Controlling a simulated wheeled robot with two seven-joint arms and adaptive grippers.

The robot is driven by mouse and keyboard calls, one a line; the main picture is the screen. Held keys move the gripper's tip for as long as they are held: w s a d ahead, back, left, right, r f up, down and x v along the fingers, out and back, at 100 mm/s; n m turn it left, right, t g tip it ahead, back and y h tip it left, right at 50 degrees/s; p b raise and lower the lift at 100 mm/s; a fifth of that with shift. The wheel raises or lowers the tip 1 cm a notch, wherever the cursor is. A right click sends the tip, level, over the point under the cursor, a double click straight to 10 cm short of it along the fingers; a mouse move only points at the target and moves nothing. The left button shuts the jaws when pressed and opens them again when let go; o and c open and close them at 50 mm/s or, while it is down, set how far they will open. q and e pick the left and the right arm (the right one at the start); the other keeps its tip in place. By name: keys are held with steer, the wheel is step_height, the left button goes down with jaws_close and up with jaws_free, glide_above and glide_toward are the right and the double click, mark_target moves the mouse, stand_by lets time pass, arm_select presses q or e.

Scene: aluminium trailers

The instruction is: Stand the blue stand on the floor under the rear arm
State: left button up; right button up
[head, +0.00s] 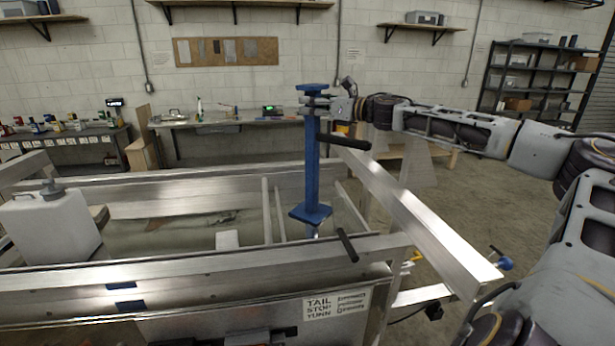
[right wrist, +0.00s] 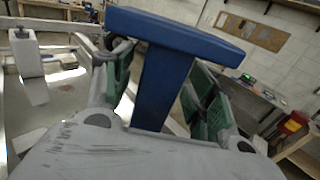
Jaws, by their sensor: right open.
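The blue stand (head: 312,160) is upright, with a flat top plate and a square foot plate, at the right part of the aluminium trailer frame (head: 430,220). I cannot tell what its foot rests on. My right gripper (head: 318,104) is at the post just below the top plate. In the right wrist view, the blue post (right wrist: 162,90) stands between the open green-padded fingers (right wrist: 160,88), with a visible gap on the right side. An aluminium beam (head: 410,205) slopes down to the right beside the stand; I cannot tell if it is the rear arm. My left gripper is out of view.
A white container (head: 48,228) stands on the trailer at the left. Black bars (head: 343,141) stick out near the stand, one on the near rail (head: 347,244). A workbench (head: 225,121) lines the back wall. Concrete floor is open right of the trailer.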

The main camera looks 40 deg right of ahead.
steer(key=shift+s+r, duration=0.15)
steer(key=shift+c, duration=1.1)
jaws_close()
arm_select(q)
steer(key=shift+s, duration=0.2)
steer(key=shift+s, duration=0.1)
arm_select(e)
steer(key=shift+d+r, duration=0.1)
steer(key=shift+r, duration=0.2)
